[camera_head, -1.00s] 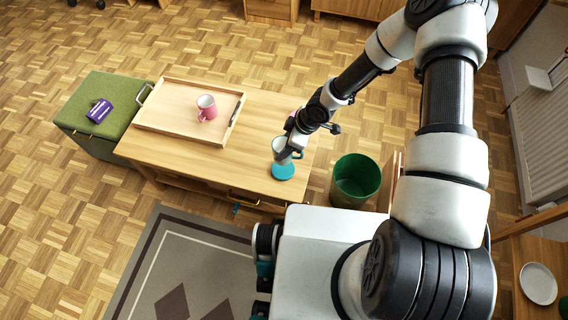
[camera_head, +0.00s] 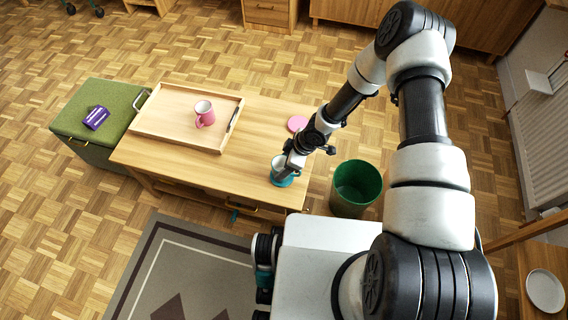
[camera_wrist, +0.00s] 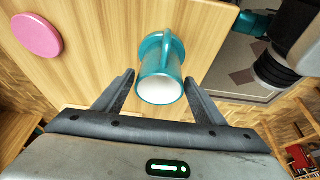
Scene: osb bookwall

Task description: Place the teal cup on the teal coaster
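The teal cup (camera_head: 279,164), pale inside, stands on the teal coaster (camera_head: 286,182) near the front right corner of the wooden table. In the wrist view the cup (camera_wrist: 160,82) shows its open rim towards me, with its handle on the far side. The teal coaster shows only in part behind the cup there. My gripper (camera_head: 287,160) is at the cup from above. In the wrist view its two fingers (camera_wrist: 160,84) stand on either side of the cup, with small gaps visible, so it looks open.
A pink coaster (camera_head: 297,123) lies on the table behind my gripper. A wooden tray (camera_head: 160,128) holds a pink mug (camera_head: 204,114). A green bin (camera_head: 356,187) stands right of the table. A purple item (camera_head: 96,117) lies on the green-topped box (camera_head: 118,96).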

